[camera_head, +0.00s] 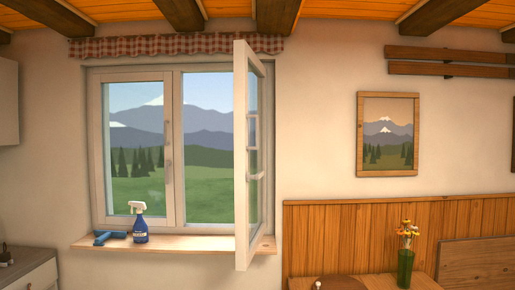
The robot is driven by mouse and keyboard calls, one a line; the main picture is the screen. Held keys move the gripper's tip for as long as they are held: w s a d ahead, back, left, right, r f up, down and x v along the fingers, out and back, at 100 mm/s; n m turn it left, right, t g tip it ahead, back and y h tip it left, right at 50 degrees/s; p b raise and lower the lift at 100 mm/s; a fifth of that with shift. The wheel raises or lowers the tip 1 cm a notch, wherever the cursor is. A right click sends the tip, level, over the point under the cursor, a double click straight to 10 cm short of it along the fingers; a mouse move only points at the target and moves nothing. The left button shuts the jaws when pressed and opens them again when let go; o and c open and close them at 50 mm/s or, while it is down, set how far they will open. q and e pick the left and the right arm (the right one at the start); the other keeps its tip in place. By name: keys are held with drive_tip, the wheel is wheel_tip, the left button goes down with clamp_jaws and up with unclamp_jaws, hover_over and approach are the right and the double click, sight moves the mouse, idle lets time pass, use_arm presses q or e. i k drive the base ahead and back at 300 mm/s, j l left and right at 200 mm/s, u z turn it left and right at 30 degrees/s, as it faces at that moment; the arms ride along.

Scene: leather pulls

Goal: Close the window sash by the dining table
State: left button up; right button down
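The window sash (241,155) is the right-hand casement, white-framed. It stands swung open into the room, seen nearly edge-on, with its handle (257,177) on the side facing right. The opening (207,150) behind it shows hills and meadow. The left pane (137,150) sits flush in the window frame (96,150), with a handle at its right stile. The dining table (345,283) shows only in part at the bottom edge, right of the sash. Neither of my grippers shows in this view.
A green vase with yellow flowers (405,266) stands on the table. A counter (28,270) is at lower left.

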sight(245, 58)
drive_tip(key=j, duration=0.45)
drive_tip(key=i+j, duration=0.2)
drive_tip(key=j, duration=0.15)
drive_tip(key=i+j, duration=0.45)
drive_tip(key=j, duration=0.25)
